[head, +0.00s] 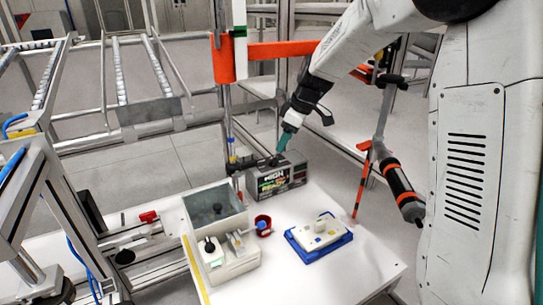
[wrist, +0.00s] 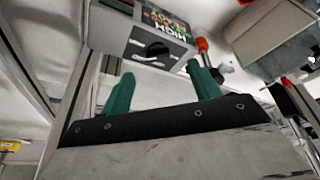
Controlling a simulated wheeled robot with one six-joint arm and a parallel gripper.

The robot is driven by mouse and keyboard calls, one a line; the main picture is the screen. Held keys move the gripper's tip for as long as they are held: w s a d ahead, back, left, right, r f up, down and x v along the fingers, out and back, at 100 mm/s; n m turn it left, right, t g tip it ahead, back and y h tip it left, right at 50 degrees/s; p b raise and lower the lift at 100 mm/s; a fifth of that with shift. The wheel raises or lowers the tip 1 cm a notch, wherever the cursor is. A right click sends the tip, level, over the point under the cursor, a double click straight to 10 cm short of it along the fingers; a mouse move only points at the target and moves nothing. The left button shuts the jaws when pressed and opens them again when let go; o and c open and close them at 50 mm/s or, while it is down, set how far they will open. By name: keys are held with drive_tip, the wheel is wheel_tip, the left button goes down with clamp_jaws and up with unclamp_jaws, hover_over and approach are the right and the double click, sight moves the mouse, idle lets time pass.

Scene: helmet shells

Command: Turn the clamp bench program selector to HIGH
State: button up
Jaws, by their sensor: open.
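The clamp bench program selector is a grey box (head: 262,188) at the back of the white table, with HIGH and other coloured lettering on its front. In the wrist view the box (wrist: 126,38) shows upside down at the top, with a black round knob (wrist: 157,49) beside the lettering. The knob's setting is too small to read. My gripper (head: 283,148) points down just above the box in the head view. In the wrist view its green fingers (wrist: 161,70) are apart and empty, with the knob beyond the gap between them. I see no contact with the knob.
A white block on a blue tray (head: 320,238) lies to the right. The front right tabletop is clear.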

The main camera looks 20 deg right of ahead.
sight(274, 159)
drive_tip(key=x, duration=0.7)
drive_tip(key=shift+w+a+f, duration=0.15)
drive_tip(key=shift+w+f, duration=0.1)
drive_tip(key=shift+w, duration=0.15)
drive_tip(key=c, duration=1)
drive_tip(key=shift+m, duration=0.4)
